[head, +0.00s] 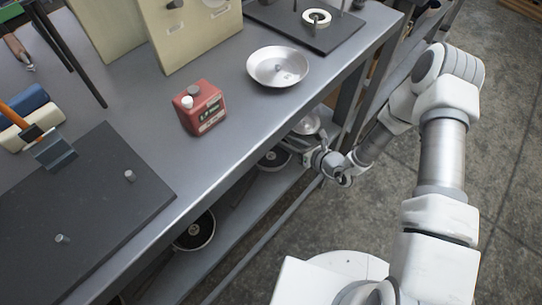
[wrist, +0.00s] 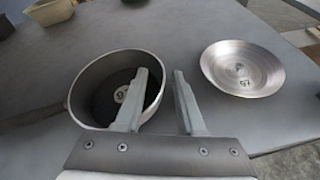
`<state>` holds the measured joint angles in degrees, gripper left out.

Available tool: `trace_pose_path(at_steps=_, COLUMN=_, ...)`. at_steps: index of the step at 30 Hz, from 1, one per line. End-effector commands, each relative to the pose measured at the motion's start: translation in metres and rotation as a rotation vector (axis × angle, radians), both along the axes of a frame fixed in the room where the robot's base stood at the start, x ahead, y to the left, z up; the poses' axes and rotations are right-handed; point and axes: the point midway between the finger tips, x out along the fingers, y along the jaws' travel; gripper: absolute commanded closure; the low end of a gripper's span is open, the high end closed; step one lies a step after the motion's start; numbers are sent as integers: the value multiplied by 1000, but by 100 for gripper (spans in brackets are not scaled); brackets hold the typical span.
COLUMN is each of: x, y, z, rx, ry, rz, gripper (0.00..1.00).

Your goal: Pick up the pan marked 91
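My gripper (wrist: 159,73) is open and empty in the wrist view. A deep dark pan (wrist: 78,98) with a pale rim lies just beyond its left finger, which covers part of it. The pan's right rim appears between the fingers; I cannot tell whether they touch it. Its round white label is too blurred to read. A shallow silver pan (wrist: 268,62) lies to the right with a small number I cannot read surely. In the head view, my wrist reaches to the lower shelf, by a dark pan (head: 272,165) and a silver pan (head: 307,126).
Another dark pan (head: 195,232) is on the lower shelf. On the tabletop (head: 235,120) above stand a silver pan (head: 277,64) and a red can (head: 203,108). The table's front edge overhangs the shelf.

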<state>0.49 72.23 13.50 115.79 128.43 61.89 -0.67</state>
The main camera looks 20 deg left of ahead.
Motion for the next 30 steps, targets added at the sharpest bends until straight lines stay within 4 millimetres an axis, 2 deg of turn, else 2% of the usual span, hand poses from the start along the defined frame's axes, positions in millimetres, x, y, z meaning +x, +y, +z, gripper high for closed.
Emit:
trace_pose_path(at_steps=7, x=2, y=3, z=-1, rx=0, ry=1, rz=-1, gripper=62)
trace_pose_path(at_steps=12, x=2, y=3, z=-1, rx=0, ry=1, rz=-1, gripper=92)
trace_pose_path(at_steps=14, x=2, y=3, z=-1, rx=0, ry=1, rz=-1, gripper=100)
trace_pose_path(at_steps=30, x=1, y=2, z=-2, rx=-3, ry=3, rz=0, gripper=100)
